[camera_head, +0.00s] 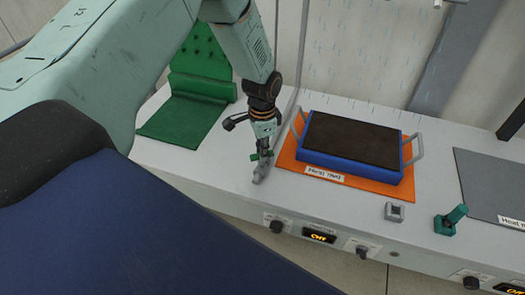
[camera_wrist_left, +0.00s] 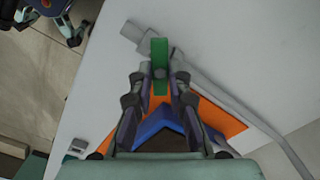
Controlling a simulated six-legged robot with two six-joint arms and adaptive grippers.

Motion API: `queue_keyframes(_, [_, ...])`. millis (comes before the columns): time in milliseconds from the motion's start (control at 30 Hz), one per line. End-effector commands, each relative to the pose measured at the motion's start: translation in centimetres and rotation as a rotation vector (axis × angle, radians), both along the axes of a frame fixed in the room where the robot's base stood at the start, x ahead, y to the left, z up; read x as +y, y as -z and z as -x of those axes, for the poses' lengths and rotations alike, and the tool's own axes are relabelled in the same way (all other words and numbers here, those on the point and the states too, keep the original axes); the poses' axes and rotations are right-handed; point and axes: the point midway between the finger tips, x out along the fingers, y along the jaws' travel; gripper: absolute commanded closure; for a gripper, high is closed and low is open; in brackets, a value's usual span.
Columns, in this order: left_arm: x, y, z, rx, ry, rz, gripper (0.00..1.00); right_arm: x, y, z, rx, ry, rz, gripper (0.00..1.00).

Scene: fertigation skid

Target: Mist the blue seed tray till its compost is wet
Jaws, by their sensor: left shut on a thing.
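The blue seed tray (camera_head: 392,172) sits on an orange mat (camera_head: 290,158) on the white bench, with dark brown compost (camera_head: 350,138) in it and a grey handle at each end. Fine pale blue streaks fall over and behind the tray, below a white fitting (camera_head: 437,4) at the top edge. My left gripper (camera_head: 264,150) is left of the tray, shut on a green lever on a grey pipe fitting (camera_head: 261,174). In the left wrist view the green lever (camera_wrist_left: 159,55) stands between the fingertips (camera_wrist_left: 160,78), with a tray corner (camera_wrist_left: 160,124) below. My right gripper is out of view.
A green stand (camera_head: 185,115) is at the left of the bench. The bench front has knobs (camera_head: 277,226) and a lit display (camera_head: 319,235) reading OFF.

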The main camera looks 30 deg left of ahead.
Motion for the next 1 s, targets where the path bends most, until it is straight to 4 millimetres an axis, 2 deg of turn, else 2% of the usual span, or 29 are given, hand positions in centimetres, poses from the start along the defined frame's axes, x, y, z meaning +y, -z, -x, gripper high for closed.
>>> queue_keyframes(500, [0.1, 0.1, 0.1, 0.004, 0.452, 0.001, 1.00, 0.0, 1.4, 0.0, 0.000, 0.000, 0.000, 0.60])
queue_keyframes(1000, [0.1, 0.0, 0.1, 0.003, 0.656, 0.000, 1.00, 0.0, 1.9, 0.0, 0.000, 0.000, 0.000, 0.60])
